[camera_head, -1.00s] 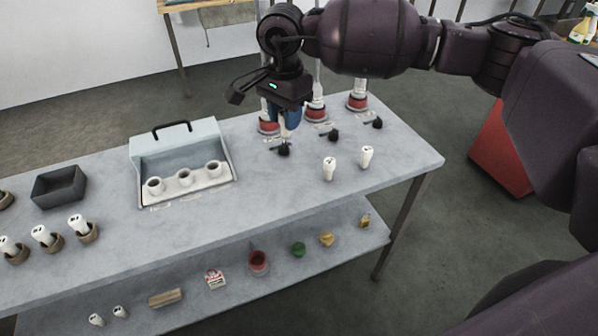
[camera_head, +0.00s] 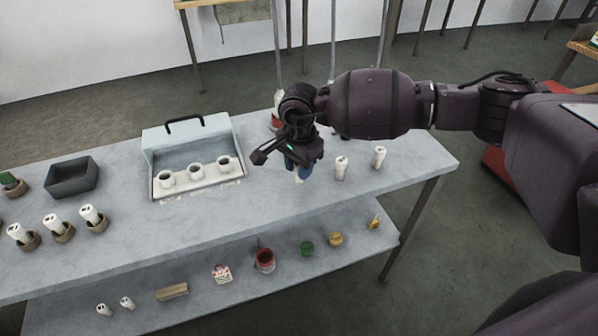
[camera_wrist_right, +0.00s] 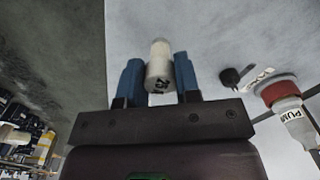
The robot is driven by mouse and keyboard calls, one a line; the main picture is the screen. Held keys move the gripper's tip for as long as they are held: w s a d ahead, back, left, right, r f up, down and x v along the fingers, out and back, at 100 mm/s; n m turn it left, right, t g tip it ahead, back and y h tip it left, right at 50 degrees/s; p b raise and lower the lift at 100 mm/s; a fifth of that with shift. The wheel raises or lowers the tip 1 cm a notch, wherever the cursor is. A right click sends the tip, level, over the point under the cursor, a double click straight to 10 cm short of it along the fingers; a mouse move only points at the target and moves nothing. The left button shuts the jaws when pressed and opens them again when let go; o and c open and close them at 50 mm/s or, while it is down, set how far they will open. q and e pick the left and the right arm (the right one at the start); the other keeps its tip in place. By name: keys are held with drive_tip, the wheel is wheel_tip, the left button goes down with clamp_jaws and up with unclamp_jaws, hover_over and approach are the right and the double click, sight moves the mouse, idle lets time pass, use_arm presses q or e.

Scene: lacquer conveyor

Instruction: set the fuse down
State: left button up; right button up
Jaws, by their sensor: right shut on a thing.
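My right gripper (camera_head: 298,166) is shut on a white cylindrical fuse (camera_wrist_right: 159,66). In the right wrist view the fuse sits between the two blue fingers, with dark marking on its near end. In the head view only the fuse's pale lower end (camera_head: 299,180) shows below the fingers, close over the grey table (camera_head: 270,215); I cannot tell whether it touches. Two similar white fuses stand upright on the table to the right, one nearer (camera_head: 341,168) and one farther right (camera_head: 379,158). My left gripper is not in view.
A case with three round white sockets (camera_head: 196,187) stands left of the gripper. Farther left are several white fuses in brown cups (camera_head: 97,226) and a dark bin (camera_head: 72,178). A red-collared pump (camera_wrist_right: 279,92) and black knob (camera_wrist_right: 229,78) are nearby. The table front is clear.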

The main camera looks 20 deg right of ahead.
drive_tip(key=shift+f, duration=1.3)
drive_tip(key=o, duration=1)
drive_tip(key=shift+r, duration=0.1)
